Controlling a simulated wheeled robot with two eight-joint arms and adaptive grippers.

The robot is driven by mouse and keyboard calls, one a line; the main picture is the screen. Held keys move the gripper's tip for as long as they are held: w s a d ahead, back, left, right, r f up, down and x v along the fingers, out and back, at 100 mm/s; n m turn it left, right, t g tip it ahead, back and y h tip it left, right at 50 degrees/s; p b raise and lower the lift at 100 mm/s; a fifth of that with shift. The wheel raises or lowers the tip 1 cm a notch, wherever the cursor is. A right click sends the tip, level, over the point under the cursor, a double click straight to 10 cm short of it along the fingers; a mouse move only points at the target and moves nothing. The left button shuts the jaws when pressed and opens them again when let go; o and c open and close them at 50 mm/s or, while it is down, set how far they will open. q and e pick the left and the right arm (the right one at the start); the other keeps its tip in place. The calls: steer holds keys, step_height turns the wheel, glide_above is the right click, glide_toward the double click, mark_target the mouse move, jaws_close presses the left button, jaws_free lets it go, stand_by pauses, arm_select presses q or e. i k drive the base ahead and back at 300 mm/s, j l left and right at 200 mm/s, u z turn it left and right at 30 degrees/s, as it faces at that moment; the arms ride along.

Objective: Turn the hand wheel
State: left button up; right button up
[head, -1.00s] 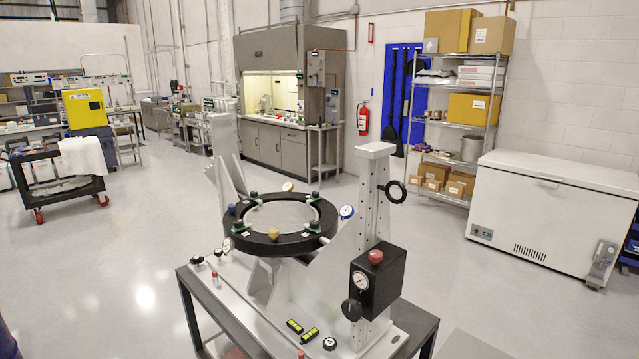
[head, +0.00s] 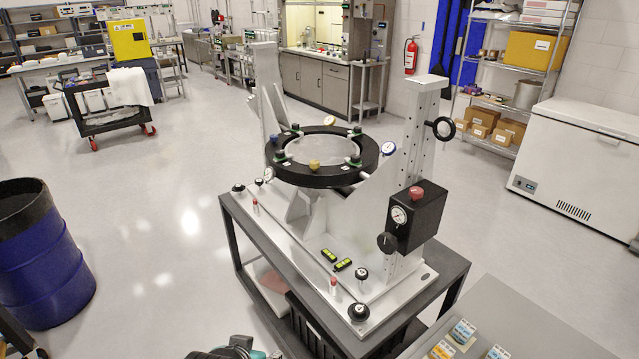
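The mirror fixture (head: 290,238) stands on a dark metal cart, with a black mirror ring (head: 310,180) around a round mirror (head: 318,147). A small black ring-shaped wheel (head: 444,129) sticks out from the right of the white upright column (head: 421,125); it looks like the hand wheel. A black knob (head: 387,243) is on the black gauge box (head: 424,217) lower on the column. It cannot be told for sure which of the two is meant. Neither of my grippers can be made out, and nothing touches the fixture.
A blue drum (head: 48,265) stands at the left. A grey surface (head: 530,325) with small colored packs is at the lower right. A dark and teal object (head: 240,350) is cut off at the bottom edge. The floor left of the cart is clear.

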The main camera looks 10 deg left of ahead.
mark_target(386, 242)
steer(key=j+z, duration=0.1)
steer(key=z, duration=0.4)
steer(key=i+j+z, duration=0.1)
steer(key=z, duration=0.4)
steer(key=j+z, duration=0.15)
steer(key=z, duration=0.35)
steer(key=j+z, duration=0.2)
steer(key=j, duration=0.2)
steer(key=k+j+z, duration=0.2)
steer(key=j, duration=0.2)
steer(key=j+z, duration=0.2)
steer(key=j, duration=0.2)
steer(key=k+j+z, duration=0.2)
steer(key=j, duration=0.15)
steer(key=j+z, duration=0.2)
steer(key=j, duration=0.15)
steer(key=k+j+z, duration=0.2)
steer(key=k+j, duration=0.15)
steer(key=j, duration=0.15)
steer(key=k+j, duration=0.15)
steer(key=j, duration=0.2)
steer(key=k+j, duration=0.15)
steer(key=j, duration=0.15)
steer(key=k+j, duration=0.15)
steer(key=j, duration=0.15)
